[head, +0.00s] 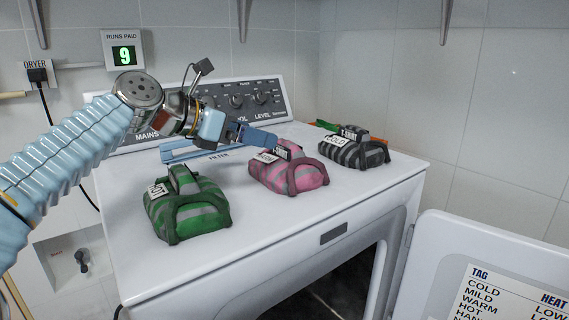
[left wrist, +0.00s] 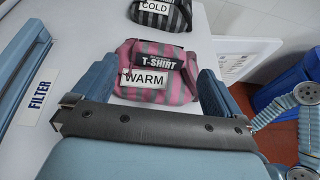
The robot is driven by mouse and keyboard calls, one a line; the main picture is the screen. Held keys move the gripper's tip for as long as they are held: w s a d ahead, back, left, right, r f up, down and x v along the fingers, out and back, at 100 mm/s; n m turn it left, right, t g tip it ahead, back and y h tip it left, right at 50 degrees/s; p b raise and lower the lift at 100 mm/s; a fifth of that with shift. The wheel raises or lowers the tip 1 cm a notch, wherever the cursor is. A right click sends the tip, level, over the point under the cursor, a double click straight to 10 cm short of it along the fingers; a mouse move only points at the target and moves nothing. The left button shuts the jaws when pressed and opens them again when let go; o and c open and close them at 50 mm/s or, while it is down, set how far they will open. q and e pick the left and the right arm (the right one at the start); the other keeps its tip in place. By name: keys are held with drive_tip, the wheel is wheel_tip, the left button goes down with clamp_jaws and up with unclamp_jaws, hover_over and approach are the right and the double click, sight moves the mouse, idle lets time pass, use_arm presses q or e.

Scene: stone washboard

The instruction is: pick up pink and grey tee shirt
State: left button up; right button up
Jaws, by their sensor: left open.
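The pink and grey striped tee shirt (head: 302,178) is a folded bundle on top of the white dryer. In the left wrist view the tee shirt (left wrist: 180,92) carries a black T-SHIRT label and a white WARM tag. My left gripper (head: 268,140) reaches in from the left, above and just behind the bundle. In the left wrist view my left gripper (left wrist: 143,84) is open, with its fingers on either side of the near part of the bundle. No cloth is seen held between them. My right gripper is not in view.
A green and grey bundle (head: 187,209) tagged HOT lies to the left on the dryer top (head: 255,245). A dark grey striped bundle (head: 352,152) tagged COLD lies to the right. A blue FILTER piece (head: 180,152) is behind. The open dryer door (head: 450,245) stands at lower right.

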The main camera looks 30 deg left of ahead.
sight(285, 141)
use_arm(q)
drive_tip(key=x, duration=0.3)
drive_tip(key=shift+w, duration=0.1)
drive_tip(key=x, duration=0.6)
drive_tip(key=shift+d, duration=0.2)
drive_tip(key=c, duration=1.2)
drive_tip(key=shift+c, duration=0.9)
